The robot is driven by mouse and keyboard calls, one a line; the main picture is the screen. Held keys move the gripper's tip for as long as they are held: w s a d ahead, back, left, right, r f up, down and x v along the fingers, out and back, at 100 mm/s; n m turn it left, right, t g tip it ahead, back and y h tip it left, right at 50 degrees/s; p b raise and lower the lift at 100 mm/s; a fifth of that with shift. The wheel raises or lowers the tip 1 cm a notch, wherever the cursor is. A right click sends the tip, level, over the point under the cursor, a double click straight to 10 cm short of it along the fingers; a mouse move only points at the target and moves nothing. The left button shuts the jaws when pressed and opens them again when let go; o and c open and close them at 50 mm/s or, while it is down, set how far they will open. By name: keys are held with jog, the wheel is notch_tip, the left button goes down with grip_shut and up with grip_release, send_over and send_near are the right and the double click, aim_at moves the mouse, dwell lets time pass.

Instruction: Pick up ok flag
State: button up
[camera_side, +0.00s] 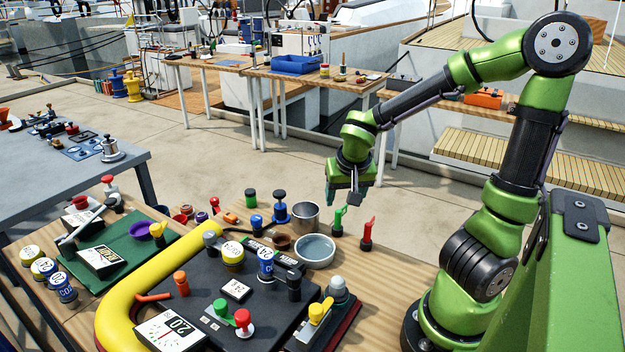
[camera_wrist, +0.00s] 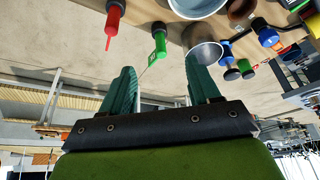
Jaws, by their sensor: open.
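A small green flag (camera_side: 339,218) stands upright on a dark base near the far right edge of the wooden table. I take it as the ok flag, though I cannot read any marking on it. The green flag also shows in the wrist view (camera_wrist: 159,42), at the gap between my fingertips and beyond them. My gripper (camera_side: 343,194) is open and empty, pointing down just above the green flag and apart from it. In the wrist view my gripper (camera_wrist: 160,72) has its two teal fingers spread.
A red flag (camera_side: 367,232) stands close to the right of the green one; it shows in the wrist view too (camera_wrist: 114,20). A metal cup (camera_side: 305,215) and a bowl of water (camera_side: 314,250) stand close on the left.

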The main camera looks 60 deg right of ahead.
aim_at(339, 218)
jog(key=shift+x, duration=6.95)
jog(key=shift+d, duration=0.1)
grip_shut()
